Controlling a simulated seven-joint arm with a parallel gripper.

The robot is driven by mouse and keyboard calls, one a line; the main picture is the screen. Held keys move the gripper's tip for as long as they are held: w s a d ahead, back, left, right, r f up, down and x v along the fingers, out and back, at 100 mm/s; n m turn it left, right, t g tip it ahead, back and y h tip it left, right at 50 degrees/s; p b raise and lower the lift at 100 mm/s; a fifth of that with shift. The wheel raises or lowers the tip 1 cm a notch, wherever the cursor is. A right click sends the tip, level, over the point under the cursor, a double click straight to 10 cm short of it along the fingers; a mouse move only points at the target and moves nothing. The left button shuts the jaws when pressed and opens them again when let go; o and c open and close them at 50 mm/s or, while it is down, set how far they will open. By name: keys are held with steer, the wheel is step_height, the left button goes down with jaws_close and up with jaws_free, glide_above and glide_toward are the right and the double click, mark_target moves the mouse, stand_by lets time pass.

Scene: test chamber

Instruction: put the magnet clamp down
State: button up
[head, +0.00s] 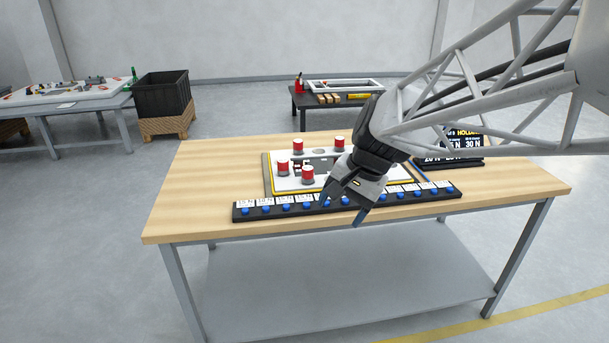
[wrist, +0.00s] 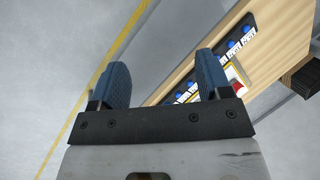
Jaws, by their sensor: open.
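Several red-and-white cylinders, which look like magnet clamps, stand upright on a white plate with a yellow border (head: 268,184) on the wooden table. One is at the back left (head: 298,146), one at the back right (head: 340,144), one at the front left (head: 283,167) and one nearest the front (head: 307,175). My gripper (head: 342,208) is open and empty, above the table's front edge and the black strip. It hides the right part of the plate. In the wrist view its two blue fingers stand wide apart with nothing between them (wrist: 163,78); a bit of red (wrist: 233,73) shows by the right finger.
A black strip with blue knobs and white labels (head: 265,212) runs along the table's front. A dark display (head: 460,147) stands at the back right, partly behind my arm. The wooden tabletop (head: 205,185) is bare at the left. Other tables and a black crate (head: 162,95) stand farther back.

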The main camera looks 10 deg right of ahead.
steer(key=s+d+f+n+t+h, duration=0.1)
steer(key=s+n+h, duration=0.3)
steer(key=s, duration=1.2)
steer(key=d+f+n, duration=0.1)
steer(key=n, duration=0.1)
steer(key=shift+s+n, duration=0.3)
steer(key=shift+n, duration=0.1)
steer(key=shift+r, duration=0.1)
steer(key=shift+c, duration=0.4)
stand_by(0.7)
